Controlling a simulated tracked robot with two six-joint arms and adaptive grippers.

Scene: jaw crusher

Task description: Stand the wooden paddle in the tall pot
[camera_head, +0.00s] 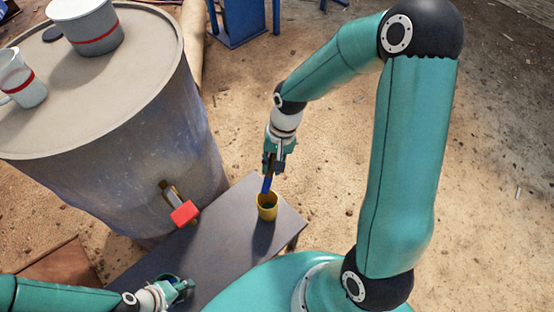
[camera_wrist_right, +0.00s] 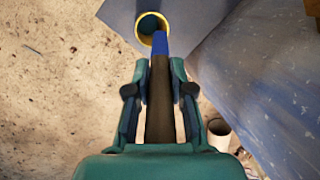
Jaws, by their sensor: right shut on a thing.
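The wooden paddle (camera_wrist_right: 159,105) is brown with a blue end. My right gripper (camera_head: 273,167) is shut on its brown part, and the blue end (camera_head: 266,184) points down. The yellow tall pot (camera_head: 267,207) stands upright on the dark table, just below the paddle. In the right wrist view, the blue end overlaps the near rim of the pot (camera_wrist_right: 140,33). I cannot tell whether the tip is above the rim or slightly inside. My left gripper (camera_head: 180,289) is low over the table's near end, away from the pot; its jaw opening is unclear.
The table (camera_head: 213,240) is mostly bare around the pot. A large drum (camera_head: 135,165) stands to its left, with a white pot (camera_head: 92,28) and a mug (camera_head: 20,80) on top. A red-ended object (camera_head: 184,213) shows between drum and table. A blue stand (camera_head: 238,22) is behind.

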